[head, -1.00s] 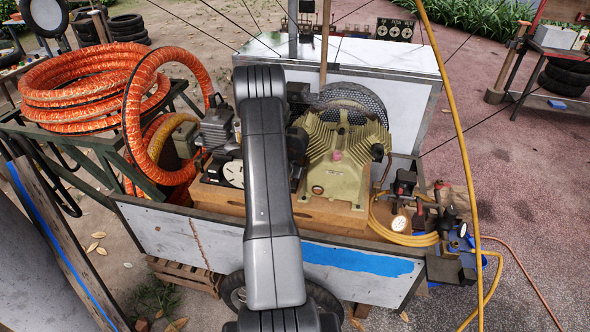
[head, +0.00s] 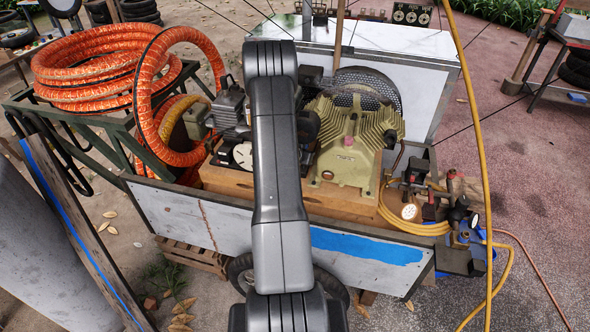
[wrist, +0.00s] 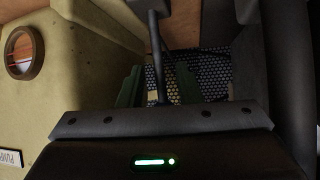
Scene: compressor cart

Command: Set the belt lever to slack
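In the wrist view a grey rod with a darker end (wrist: 158,55), which looks like the belt lever, runs down the middle of the picture. My gripper (wrist: 159,86) shows two dark green finger-like parts, one on each side of the rod and apart from each other. It looks open, and I see no finger pressed on the rod. The rod's lower end is hidden behind the gripper's grey bar. In the head view my arm covers the gripper and the lever. The tan compressor pump (head: 350,140) stands just right of my arm.
A perforated belt guard (wrist: 205,75) lies behind the rod, and the tan pump body (wrist: 75,75) is close on the left. The cart's front panel (head: 180,220) crosses below. Orange hose coils (head: 95,75) are at left, a yellow hose (head: 470,130) at right.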

